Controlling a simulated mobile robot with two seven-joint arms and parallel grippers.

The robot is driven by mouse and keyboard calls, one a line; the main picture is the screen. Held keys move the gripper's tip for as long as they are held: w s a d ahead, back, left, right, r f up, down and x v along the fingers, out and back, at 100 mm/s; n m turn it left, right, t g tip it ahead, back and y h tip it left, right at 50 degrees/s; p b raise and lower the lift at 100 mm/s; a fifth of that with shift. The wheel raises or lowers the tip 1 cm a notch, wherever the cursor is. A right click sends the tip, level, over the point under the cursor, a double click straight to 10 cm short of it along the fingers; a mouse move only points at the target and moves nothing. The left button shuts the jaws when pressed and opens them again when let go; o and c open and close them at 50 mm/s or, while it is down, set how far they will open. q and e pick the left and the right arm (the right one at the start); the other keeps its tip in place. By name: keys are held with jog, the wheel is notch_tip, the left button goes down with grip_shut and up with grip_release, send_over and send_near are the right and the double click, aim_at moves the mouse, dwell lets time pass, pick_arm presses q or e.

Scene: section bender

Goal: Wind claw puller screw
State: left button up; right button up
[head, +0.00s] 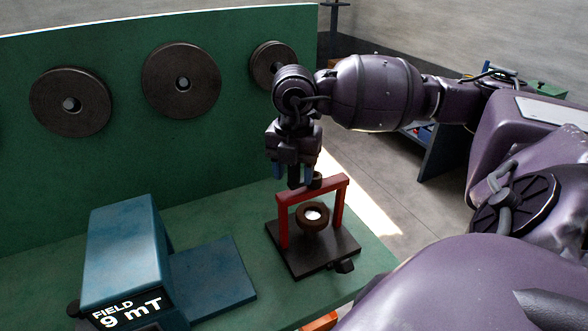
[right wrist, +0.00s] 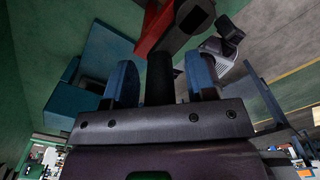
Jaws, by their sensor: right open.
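The claw puller has a red frame (head: 283,225) standing on a dark base plate (head: 305,262), with a dark ring-shaped part with a bright centre (head: 313,216) under its crossbeam. A dark crank (head: 315,180) sits on top of the beam and also shows in the right wrist view (right wrist: 188,20). Its upright black handle (right wrist: 160,78) stands between the two blue fingers of my right gripper (head: 294,174). The fingers are open, with gaps on both sides of the handle in the right wrist view. My left gripper is not in view.
A blue box with a "FIELD 9 mT" display (head: 125,245) and a flat blue plate (head: 215,275) stand left of the puller on the green bench. A green back panel (head: 120,170) carries dark discs (head: 181,80). The bench's right edge is close to the puller.

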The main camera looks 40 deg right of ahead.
jog(key=c, duration=0.9)
jog(key=shift+s+f+n+b, duration=0.1)
jog(key=shift+s+n+b, duration=0.25)
jog(key=shift+n+b, duration=0.4)
jog(key=s+d+n, duration=0.1)
jog(key=n, duration=0.4)
jog(key=s+d+n+b, duration=0.1)
jog(key=s+n, duration=0.1)
jog(key=n, duration=0.3)
jog(key=s+d+n+b, duration=0.1)
jog(key=s+n, duration=0.1)
jog(key=n, duration=0.3)
jog(key=shift+s+d+r+n, duration=0.1)
jog(key=shift+s+r+n, duration=0.05)
jog(key=shift+r+n, duration=0.1)
jog(key=shift+d+n, duration=0.2)
jog(key=shift+n, duration=0.5)
